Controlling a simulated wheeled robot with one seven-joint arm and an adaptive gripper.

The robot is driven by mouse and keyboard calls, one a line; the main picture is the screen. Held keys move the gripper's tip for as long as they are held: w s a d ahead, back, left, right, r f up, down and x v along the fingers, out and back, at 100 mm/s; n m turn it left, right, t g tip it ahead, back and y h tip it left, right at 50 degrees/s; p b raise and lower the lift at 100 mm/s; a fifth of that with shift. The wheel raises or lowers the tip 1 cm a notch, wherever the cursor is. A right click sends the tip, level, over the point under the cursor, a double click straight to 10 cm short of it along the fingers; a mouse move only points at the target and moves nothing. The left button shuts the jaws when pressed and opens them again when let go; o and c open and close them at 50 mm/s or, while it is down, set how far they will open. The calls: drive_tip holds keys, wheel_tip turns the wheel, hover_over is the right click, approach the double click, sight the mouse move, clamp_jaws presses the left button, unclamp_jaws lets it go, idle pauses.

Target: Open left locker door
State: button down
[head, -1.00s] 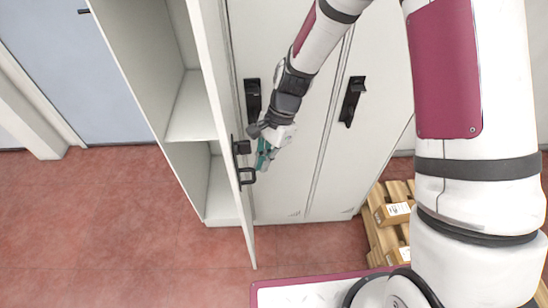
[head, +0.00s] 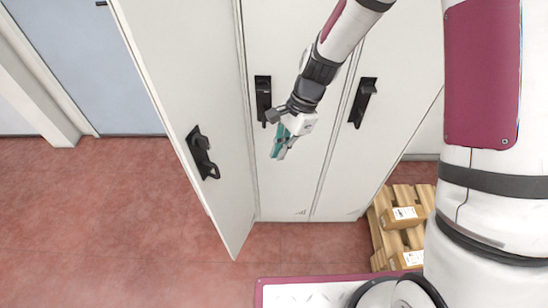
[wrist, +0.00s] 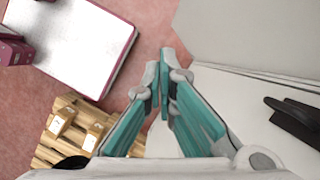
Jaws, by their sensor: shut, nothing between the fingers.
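The left locker door (head: 185,80) is white and stands ajar, its lower free corner out from the cabinet. Its outer face and black handle (head: 203,152) show in the head view; the locker's inside is hidden behind it. My gripper (head: 278,156) is shut and empty, right of this door and apart from its handle, in front of the middle locker door. In the wrist view my gripper's teal fingers (wrist: 163,78) meet at the tips, with nothing between them. A black handle (wrist: 295,121) shows at the right there.
The middle door's black handle (head: 263,98) is just left of my gripper. The right door's handle (head: 362,102) is beyond it. A pallet with boxes (head: 404,218) stands at the right. The red floor (head: 90,215) at the left is clear.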

drive_tip(key=s+v, duration=0.1)
drive_tip(key=v, duration=0.6)
drive_tip(key=shift+w+d+b, duration=0.2)
drive_tip(key=shift+w+b, duration=0.05)
drive_tip(key=shift+b, duration=0.15)
